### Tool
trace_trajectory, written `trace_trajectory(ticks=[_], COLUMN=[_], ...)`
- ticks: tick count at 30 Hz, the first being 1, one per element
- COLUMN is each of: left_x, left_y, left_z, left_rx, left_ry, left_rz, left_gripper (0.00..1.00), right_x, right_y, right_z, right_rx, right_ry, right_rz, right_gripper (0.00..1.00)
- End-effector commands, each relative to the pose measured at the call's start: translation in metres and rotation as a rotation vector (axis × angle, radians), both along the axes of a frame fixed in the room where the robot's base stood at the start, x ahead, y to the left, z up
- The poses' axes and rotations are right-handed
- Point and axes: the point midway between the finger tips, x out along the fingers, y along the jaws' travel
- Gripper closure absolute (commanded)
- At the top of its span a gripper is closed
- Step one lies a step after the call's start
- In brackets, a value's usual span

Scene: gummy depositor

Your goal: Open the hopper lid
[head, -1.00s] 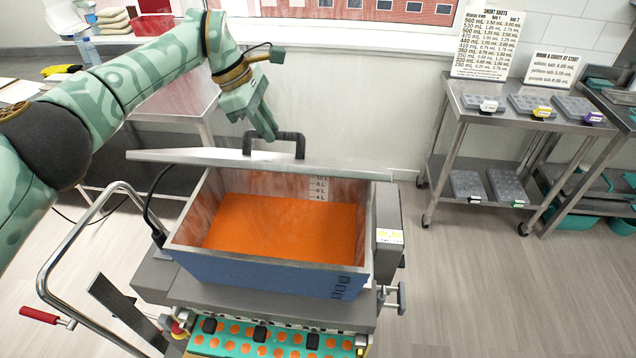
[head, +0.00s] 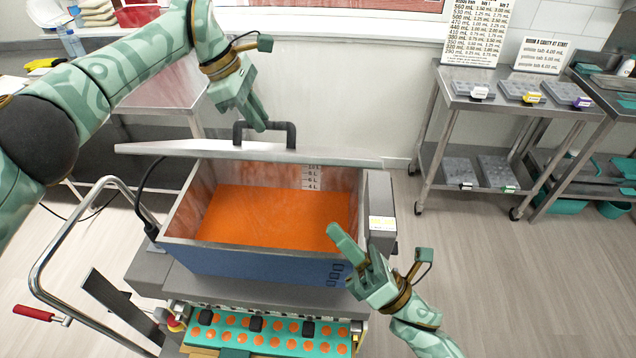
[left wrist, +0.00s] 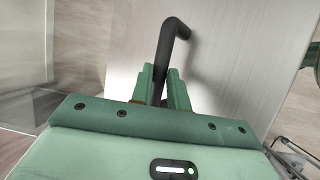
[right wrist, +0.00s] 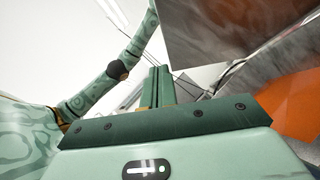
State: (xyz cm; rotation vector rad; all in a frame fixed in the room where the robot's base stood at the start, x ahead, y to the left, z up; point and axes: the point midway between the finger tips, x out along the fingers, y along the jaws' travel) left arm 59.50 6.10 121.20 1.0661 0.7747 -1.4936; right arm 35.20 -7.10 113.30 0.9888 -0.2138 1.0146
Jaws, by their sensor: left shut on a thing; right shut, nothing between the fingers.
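The hopper (head: 250,262) is a blue-grey box filled with orange gummy mix (head: 270,217). Its grey lid (head: 250,152) is raised and stands nearly edge-on above the back rim, so the mix shows. The black lid handle (head: 291,136) rises from the lid; it also shows in the left wrist view (left wrist: 168,50). My left gripper (head: 258,122) is shut on the handle, which runs between its fingers (left wrist: 163,88). My right gripper (head: 350,243) is shut and empty, at the hopper's front right corner. Its fingers show together in the right wrist view (right wrist: 160,85).
A mould tray with orange rounds (head: 268,338) lies below the hopper front. A chrome cart rail (head: 42,265) with a red grip is at the left. A steel trolley (head: 478,130) with moulds stands at the right. The floor between is clear.

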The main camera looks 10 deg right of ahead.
Motion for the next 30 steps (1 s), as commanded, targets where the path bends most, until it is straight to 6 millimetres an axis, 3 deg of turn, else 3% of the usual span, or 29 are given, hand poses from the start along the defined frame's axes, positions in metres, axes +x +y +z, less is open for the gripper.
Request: trace_trajectory(ticks=[8,16,30], left_x=[0.001,0.002,0.002], left_y=[0.002,0.002,0.002], left_z=[-0.006,-0.006,-0.006], left_rx=[0.01,0.01,0.01], left_ry=[-0.005,-0.005,-0.006], left_rz=[0.002,0.002,0.002], left_gripper=[1.0,1.0,1.0], right_x=[0.033,0.054,0.058], right_y=[0.036,0.033,0.032], right_z=[0.034,0.06,0.066], right_rx=[0.003,0.0,0.001], right_ry=[-0.002,0.003,0.005], right_rz=[-0.001,-0.001,-0.001], right_gripper=[1.0,1.0,1.0])
